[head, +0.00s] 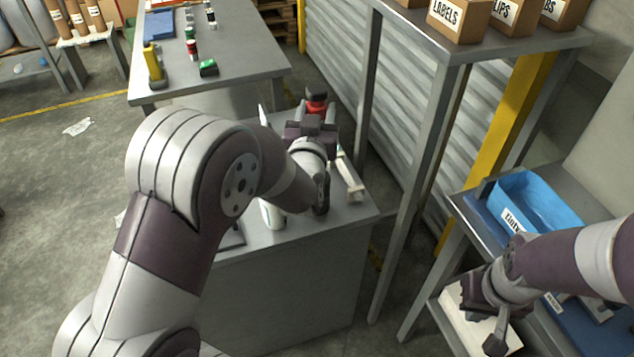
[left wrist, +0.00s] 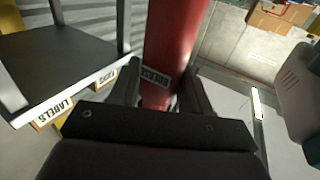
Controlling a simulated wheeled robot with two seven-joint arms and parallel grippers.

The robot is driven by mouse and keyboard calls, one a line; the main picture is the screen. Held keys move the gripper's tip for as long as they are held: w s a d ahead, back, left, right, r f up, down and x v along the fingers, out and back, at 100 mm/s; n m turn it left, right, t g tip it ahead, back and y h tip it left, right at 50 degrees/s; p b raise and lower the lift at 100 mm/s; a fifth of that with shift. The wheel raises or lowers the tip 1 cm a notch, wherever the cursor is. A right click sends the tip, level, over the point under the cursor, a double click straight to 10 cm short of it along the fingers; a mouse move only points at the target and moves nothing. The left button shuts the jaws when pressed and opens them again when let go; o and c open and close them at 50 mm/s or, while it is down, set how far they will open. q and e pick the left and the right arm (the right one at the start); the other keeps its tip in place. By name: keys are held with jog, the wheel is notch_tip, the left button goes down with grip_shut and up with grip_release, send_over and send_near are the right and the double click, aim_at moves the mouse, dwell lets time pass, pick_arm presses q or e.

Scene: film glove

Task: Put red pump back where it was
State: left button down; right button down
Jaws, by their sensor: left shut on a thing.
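The red pump (head: 316,107), red with a dark top, is held between the fingers of my left gripper (head: 312,124), over the far part of the grey bench (head: 360,207). In the left wrist view the red pump (left wrist: 174,45) is a red cylinder with a small white label, between the two dark fingers of the left gripper (left wrist: 158,92). Its lower end is hidden by the gripper, and I cannot tell whether it touches the bench. My right gripper (head: 492,322) is at the lower right by a white box; its finger gap is unclear.
A grey table (head: 240,65) at the back holds a yellow bottle (head: 153,62), a green item (head: 208,68) and small bottles. A white bottle (head: 272,214) stands on the bench. A shelf post (head: 420,160) rises to the right. A blue bin (head: 538,200) sits at right.

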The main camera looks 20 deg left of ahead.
pick_arm(q)
notch_tip(320, 180, down, 12)
jog(key=shift+f, duration=0.25)
jog(key=shift+f+b, duration=0.15)
jog(key=shift+b, duration=0.25)
jog(key=c, duration=0.5)
grip_release()
